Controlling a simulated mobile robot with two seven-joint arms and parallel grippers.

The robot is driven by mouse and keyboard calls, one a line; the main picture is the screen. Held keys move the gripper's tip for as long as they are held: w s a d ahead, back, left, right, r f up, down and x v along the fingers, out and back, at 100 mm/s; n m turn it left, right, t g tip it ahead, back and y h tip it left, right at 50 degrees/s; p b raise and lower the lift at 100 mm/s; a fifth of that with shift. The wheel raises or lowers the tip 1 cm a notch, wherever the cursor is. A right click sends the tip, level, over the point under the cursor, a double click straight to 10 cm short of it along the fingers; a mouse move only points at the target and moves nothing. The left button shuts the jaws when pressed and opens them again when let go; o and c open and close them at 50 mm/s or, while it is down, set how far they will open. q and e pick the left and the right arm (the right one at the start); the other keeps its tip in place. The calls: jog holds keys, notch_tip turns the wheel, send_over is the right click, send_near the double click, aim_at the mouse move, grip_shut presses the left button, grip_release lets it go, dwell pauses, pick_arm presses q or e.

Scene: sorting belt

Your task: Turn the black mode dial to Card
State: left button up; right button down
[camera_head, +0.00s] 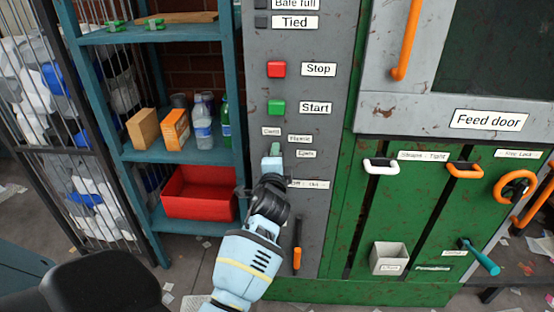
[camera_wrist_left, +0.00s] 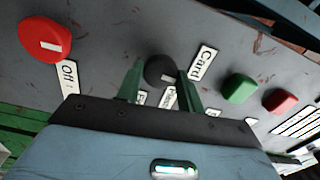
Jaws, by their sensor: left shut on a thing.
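The black mode dial (camera_wrist_left: 160,70) sits on the grey control panel, seen in the left wrist view. My left gripper (camera_wrist_left: 160,78) has its two green fingers on either side of it, shut on it. The Card label (camera_wrist_left: 203,62) is just right of the dial there; two other labels are partly hidden by the fingers. In the head view my left gripper (camera_head: 272,160) is at the panel below the small labels and hides the dial. Which label the dial points to I cannot tell. My right gripper is not in view.
A red rotary knob (camera_wrist_left: 46,42) with a white mark is beside an Off label. The red Stop button (camera_head: 276,69) and green Start button (camera_head: 276,107) are above the gripper. A shelf with a red bin (camera_head: 200,207) stands left; the green machine front (camera_head: 345,240) is right.

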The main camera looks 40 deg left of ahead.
pick_arm(q)
jog(key=shift+n, duration=0.7)
jog(key=o, duration=1)
jog(key=shift+s, duration=0.1)
jog(key=shift+v, duration=3.9)
